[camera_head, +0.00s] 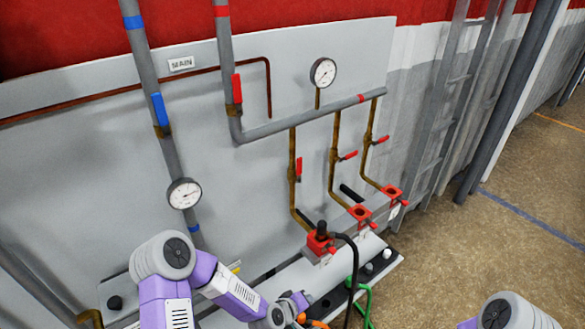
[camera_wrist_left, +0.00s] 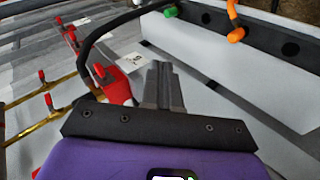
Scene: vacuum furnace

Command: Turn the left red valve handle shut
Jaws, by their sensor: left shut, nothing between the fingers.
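In the head view, the leftmost red handle (camera_head: 299,168) of the three brass pipes points along its upright pipe. The middle handle (camera_head: 348,155) and right handle (camera_head: 381,139) stick out across their pipes. Another red handle (camera_head: 237,88) lies along the thick grey pipe. My left gripper (camera_wrist_left: 162,72) is shut and empty in the wrist view, beside a red block (camera_wrist_left: 115,86) and apart from the handles. In the head view it is low, below the brass pipes, and its fingers are hard to make out. My right gripper is out of view.
A black hose (camera_head: 352,265) rises from the left red outlet block (camera_head: 319,242) and arches down beside my left arm. Green (camera_head: 365,300) and orange (camera_wrist_left: 236,32) hoses are close by. A blue handle (camera_head: 160,109) and gauge (camera_head: 184,194) stand left. Floor at right is clear.

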